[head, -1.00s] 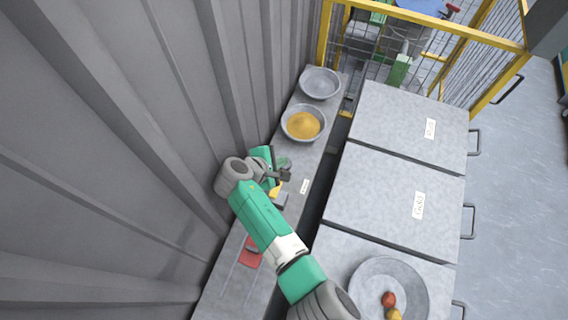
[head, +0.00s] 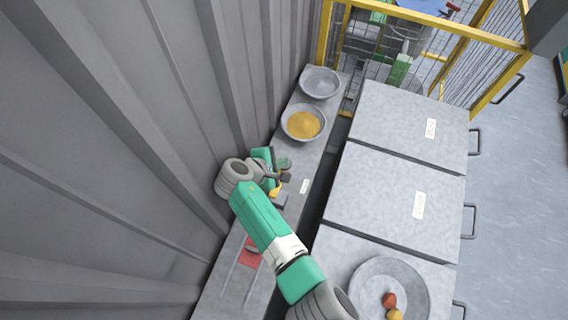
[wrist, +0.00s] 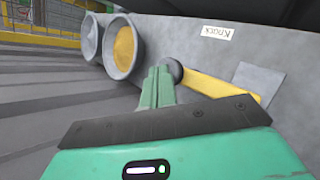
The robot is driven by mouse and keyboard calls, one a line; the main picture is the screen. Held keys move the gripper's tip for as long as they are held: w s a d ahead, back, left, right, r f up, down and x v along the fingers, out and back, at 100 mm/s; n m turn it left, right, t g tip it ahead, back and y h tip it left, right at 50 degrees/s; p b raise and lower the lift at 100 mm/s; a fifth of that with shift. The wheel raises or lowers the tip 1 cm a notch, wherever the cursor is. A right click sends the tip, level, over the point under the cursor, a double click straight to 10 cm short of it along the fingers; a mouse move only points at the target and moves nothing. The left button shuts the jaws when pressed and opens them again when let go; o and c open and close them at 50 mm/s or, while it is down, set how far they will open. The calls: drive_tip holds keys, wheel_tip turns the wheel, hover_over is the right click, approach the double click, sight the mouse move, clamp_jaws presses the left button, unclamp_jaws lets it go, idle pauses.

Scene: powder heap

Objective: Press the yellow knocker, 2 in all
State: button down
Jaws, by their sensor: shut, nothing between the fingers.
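The yellow knocker (wrist: 222,88) is a flat yellow bar with a dark round end (wrist: 174,70) and a grey block at its other end, in the wrist view. In the head view the yellow of the knocker (head: 275,192) shows partly, beside my arm. My gripper (wrist: 158,85) has its green fingers together and empty. Its tips are close beside the knocker's dark end; whether they touch cannot be told. In the head view my gripper (head: 284,163) is low over the narrow shelf, partly hidden by my own wrist.
A "Knock" label (head: 304,186) lies on the shelf by the knocker. A bowl of yellow powder (head: 303,122) and an empty bowl (head: 320,83) stand farther along. A red patch (head: 251,252) lies nearer. The corrugated wall (head: 130,150) closely borders the shelf at left.

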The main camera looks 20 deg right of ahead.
drive_tip(key=shift+f+b, duration=1.05)
drive_tip(key=shift+f, duration=0.45)
idle(1.2)
drive_tip(key=shift+r, duration=0.15)
drive_tip(key=shift+r+p, duration=1.8)
drive_tip(key=shift+p, duration=0.35)
wheel_tip(320, 180, up, 5)
drive_tip(key=p, duration=0.5)
drive_tip(key=shift+s+a, duration=0.1)
drive_tip(key=shift+s, duration=0.05)
idle(1.3)
